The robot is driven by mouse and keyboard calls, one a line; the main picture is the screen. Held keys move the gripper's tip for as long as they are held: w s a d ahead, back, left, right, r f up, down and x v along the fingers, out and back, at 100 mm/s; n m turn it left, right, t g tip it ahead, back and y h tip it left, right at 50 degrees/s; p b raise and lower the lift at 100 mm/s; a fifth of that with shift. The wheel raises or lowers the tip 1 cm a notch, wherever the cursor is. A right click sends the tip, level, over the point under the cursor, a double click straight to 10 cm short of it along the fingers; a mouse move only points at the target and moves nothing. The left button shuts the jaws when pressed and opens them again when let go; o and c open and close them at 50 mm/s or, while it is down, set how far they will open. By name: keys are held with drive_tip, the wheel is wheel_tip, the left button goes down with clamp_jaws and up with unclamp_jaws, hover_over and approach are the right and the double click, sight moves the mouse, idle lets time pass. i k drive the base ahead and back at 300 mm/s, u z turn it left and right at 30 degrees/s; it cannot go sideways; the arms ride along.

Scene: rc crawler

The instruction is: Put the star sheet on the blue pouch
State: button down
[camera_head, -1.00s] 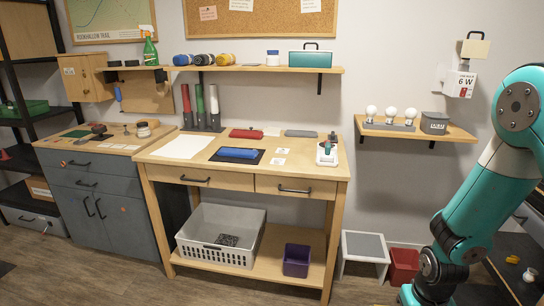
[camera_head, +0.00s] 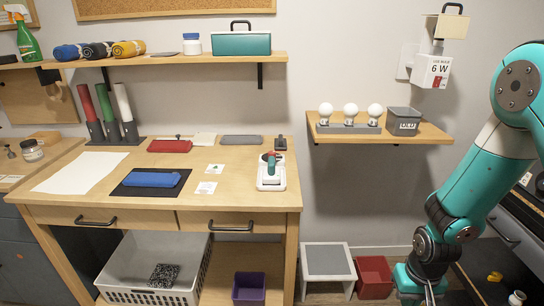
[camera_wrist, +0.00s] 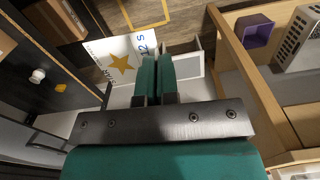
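The blue pouch (camera_head: 152,179) lies flat on a black mat (camera_head: 122,190) on the wooden workbench in the head view. The star sheet (camera_wrist: 122,65), white with a gold star and printed text, shows in the wrist view just beyond my fingers. My gripper (camera_wrist: 157,62) has its two teal fingers nearly together, and they appear to pinch the sheet near its right edge; the fingers hide the exact contact. The sheet looks clear of the workbench. My gripper and the sheet are not visible in the head view.
The workbench (camera_head: 240,198) also holds a large white sheet (camera_head: 80,172), a red pouch (camera_head: 169,146), small cards (camera_head: 207,187) and a white device (camera_head: 271,180). A grey step stool (camera_head: 328,262) and red bin (camera_head: 374,276) stand on the floor to its right.

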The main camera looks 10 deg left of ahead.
sight(151, 177)
drive_tip(key=u, duration=0.4)
drive_tip(key=i, duration=0.7)
drive_tip(key=u, duration=0.7)
